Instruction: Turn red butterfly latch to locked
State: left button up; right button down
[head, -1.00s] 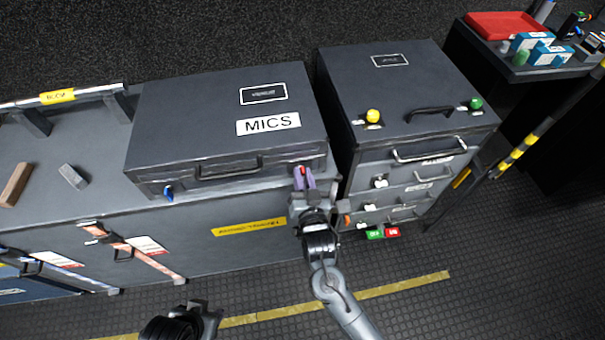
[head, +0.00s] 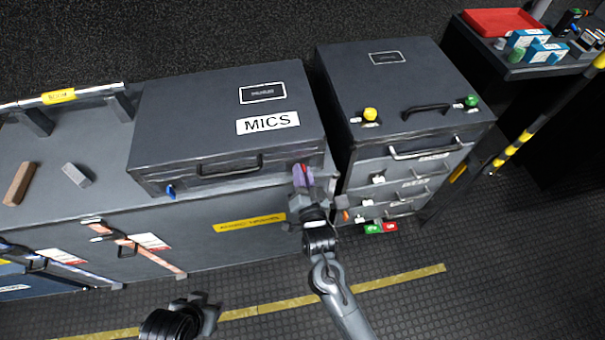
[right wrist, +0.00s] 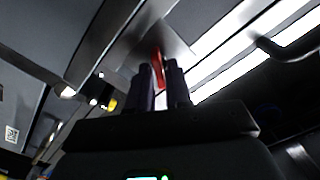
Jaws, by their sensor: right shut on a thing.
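The red butterfly latch (head: 300,168) is on the front right of the dark MICS case (head: 225,115); most of it is hidden by my fingers. It also shows red in the right wrist view (right wrist: 157,62), between the fingertips. My right gripper (head: 303,178) is shut on the latch, with its fingers on either side of it. In the right wrist view my right gripper (right wrist: 161,88) points up at the case front. My left gripper (head: 205,312) is low over the floor, away from the cases; its jaws are too unclear to judge.
A blue latch (head: 170,191) is at the case's front left. A drawer cabinet (head: 395,80) with yellow and green knobs stands close on the right. A brown block (head: 19,184) and a grey block (head: 76,175) lie on the bench left of the case. The floor in front is clear.

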jog(key=c, duration=1.2)
grip_release()
jog(key=shift+c, duration=0.2)
jog(key=s+d+p, duration=0.2)
jog(key=s, duration=0.8)
jog(key=shift+s+p, duration=0.3)
jog(key=shift+s, duration=0.05)
